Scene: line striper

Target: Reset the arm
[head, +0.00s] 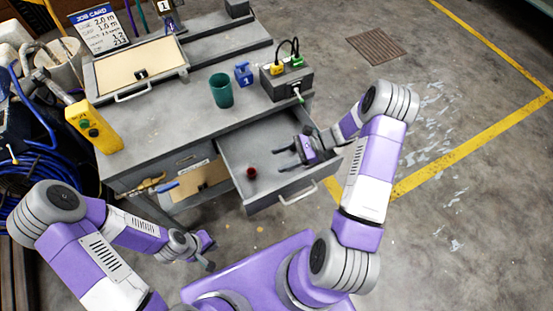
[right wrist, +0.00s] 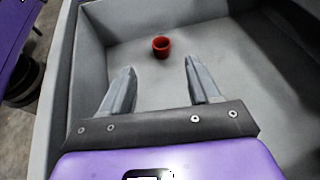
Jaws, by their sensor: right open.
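My right gripper (head: 284,156) is open and empty inside the pulled-out grey drawer (head: 235,150). In the right wrist view its two grey fingers (right wrist: 160,85) are spread apart. A small red cup-like piece (head: 251,173) stands on the drawer floor. It also shows in the right wrist view (right wrist: 161,46), beyond the fingertips and apart from them. My left gripper (head: 210,254) is low, in front of the workbench and left of the drawer. It is small and seen at an angle, so its jaw state is unclear.
The grey workbench (head: 170,122) holds a green cup (head: 221,90), a blue block (head: 243,74), a dark box with plugs (head: 287,82), a yellow control box (head: 94,127) and a lidded case (head: 140,65). A job card (head: 99,29) stands behind. The floor at right is open.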

